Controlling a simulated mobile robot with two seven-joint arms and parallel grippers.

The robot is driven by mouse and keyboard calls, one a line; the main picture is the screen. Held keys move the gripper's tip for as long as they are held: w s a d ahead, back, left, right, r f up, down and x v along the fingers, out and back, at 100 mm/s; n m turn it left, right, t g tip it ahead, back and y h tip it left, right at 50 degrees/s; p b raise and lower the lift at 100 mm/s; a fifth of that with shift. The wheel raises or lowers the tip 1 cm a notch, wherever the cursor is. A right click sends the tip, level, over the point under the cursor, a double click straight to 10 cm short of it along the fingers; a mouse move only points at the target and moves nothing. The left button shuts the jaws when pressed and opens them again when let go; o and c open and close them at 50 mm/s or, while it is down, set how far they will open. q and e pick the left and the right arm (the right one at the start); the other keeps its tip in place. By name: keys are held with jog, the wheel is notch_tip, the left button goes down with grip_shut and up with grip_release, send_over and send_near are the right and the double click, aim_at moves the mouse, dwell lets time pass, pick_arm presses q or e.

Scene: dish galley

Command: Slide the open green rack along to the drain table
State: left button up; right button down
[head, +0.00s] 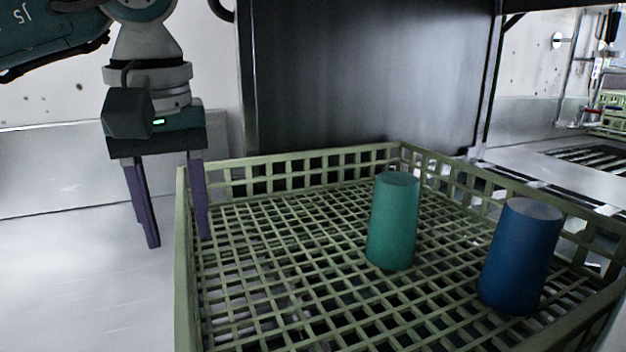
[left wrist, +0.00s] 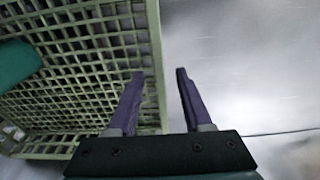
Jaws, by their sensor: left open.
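The open green rack (head: 290,174) is a shallow lattice crate on the metal counter. A green tumbler (head: 394,222) and a blue tumbler (head: 520,258) stand upside down or closed-end up in it. My left gripper (head: 178,242) points down at the rack's left wall, open, with one purple finger on the rack's inner side and the other outside over the counter. In the left wrist view the rack (left wrist: 157,60) and part of the green tumbler (left wrist: 16,63) show left of the open fingers (left wrist: 160,75). I cannot tell whether a finger touches the wall. My right gripper is not in view.
A dark metal panel (head: 370,80) stands behind the rack. A slatted metal surface (head: 580,158) lies beyond the rack to the right, with another green rack (head: 610,112) at the far right. The counter (head: 80,280) left of the rack is clear.

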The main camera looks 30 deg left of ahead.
pick_arm(q)
jog(key=f, duration=0.5)
jog(key=shift+w+a+f, duration=0.2)
jog(key=shift+a+f, duration=0.05)
jog(key=shift+f, duration=0.05)
grip_shut()
dwell(1.2)
